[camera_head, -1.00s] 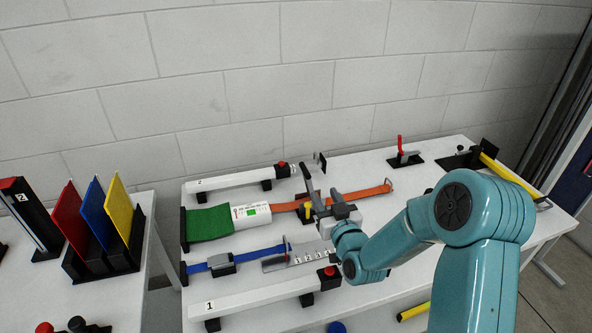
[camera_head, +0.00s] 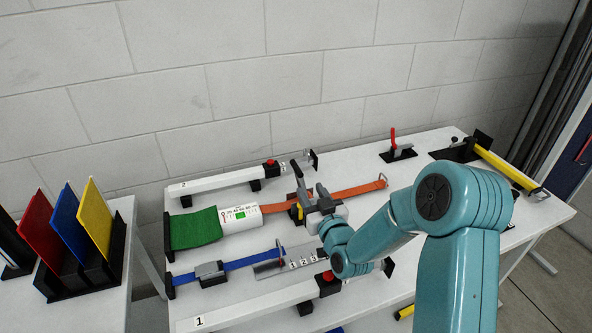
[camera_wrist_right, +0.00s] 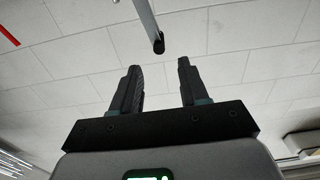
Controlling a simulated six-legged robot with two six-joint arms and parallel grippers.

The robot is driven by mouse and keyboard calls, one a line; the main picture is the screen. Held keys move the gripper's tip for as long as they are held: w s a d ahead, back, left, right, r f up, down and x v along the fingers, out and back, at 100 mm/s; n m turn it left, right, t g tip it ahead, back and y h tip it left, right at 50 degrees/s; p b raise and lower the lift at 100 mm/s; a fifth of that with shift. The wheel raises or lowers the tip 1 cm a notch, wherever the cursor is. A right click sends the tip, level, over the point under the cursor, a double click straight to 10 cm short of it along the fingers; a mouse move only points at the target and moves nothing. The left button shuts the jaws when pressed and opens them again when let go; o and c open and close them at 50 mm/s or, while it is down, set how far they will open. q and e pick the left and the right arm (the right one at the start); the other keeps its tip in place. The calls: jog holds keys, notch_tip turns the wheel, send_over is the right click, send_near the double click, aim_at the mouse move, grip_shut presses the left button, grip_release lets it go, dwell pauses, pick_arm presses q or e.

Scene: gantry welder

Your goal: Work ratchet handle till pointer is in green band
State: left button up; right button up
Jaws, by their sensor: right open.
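My left gripper is out of view.
A green strap (camera_head: 195,229) runs left from the gauge. A blue strap (camera_head: 240,263) with a buckle and white bars (camera_head: 215,184) lie nearby. A red lever (camera_head: 393,140) and a yellow bar (camera_head: 505,167) are at the right. A wall stands behind.

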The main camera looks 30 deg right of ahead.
aim_at(299, 172)
jog(key=p+x, duration=0.2)
jog(key=x, duration=0.9)
jog(key=shift+p, duration=0.35)
